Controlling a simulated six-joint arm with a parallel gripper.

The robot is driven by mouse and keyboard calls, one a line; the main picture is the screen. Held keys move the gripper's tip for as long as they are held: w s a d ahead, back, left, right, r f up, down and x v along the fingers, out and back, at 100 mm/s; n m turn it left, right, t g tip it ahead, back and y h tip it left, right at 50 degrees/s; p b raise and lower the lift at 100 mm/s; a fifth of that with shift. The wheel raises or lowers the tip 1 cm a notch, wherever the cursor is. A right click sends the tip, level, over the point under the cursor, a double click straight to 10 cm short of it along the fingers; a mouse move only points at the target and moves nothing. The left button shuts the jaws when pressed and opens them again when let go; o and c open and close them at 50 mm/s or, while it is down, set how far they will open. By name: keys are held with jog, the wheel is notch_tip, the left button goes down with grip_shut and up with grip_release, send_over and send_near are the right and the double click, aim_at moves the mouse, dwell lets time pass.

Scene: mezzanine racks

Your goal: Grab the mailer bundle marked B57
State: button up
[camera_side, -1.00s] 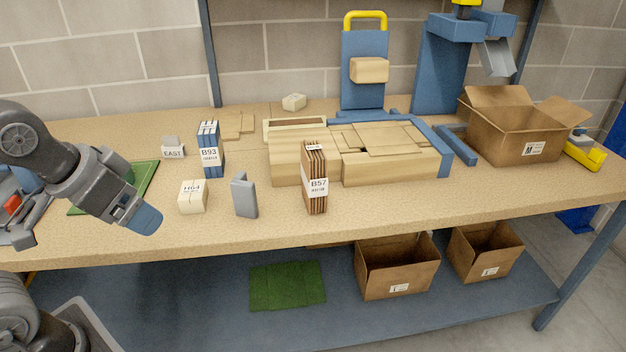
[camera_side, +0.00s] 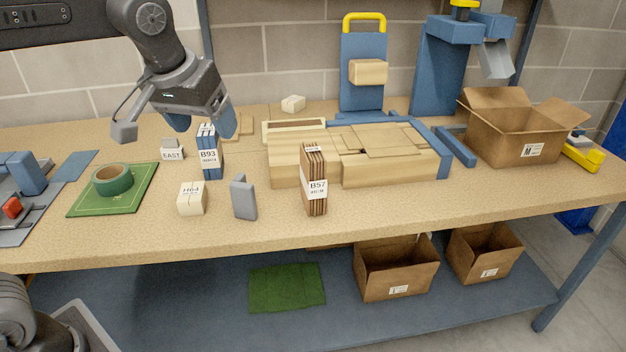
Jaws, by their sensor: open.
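The mailer bundle marked B57 (camera_side: 314,190) is a stack of brown mailers standing upright near the front edge of the bench, with a white label around it. My gripper (camera_side: 204,128) hangs at the back left of it, beside and above the blue bundle marked B93 (camera_side: 209,158). Its blue fingertips are apart, with nothing seen held between them. The B57 bundle is well to the right of my gripper and lower. The gripper partly covers the top of the B93 bundle; I cannot tell whether they touch.
A grey upright plate (camera_side: 243,198) and a cream block marked H64 (camera_side: 192,198) stand left of B57. Pale wooden blocks (camera_side: 390,170) sit close behind it. An open carton (camera_side: 520,140) is at right. A green tape roll (camera_side: 112,180) lies on a green mat (camera_side: 90,207).

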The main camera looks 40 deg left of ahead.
jog(key=w+d+n+y, duration=0.1)
jog(key=w+d+n, duration=0.2)
jog(key=w, duration=0.8)
jog(key=n+g+y, duration=0.1)
jog(key=n, duration=0.2)
send_near(314, 151)
jog(key=x, duration=1.2)
jog(key=shift+f, duration=0.1)
jog(key=c, duration=1.3)
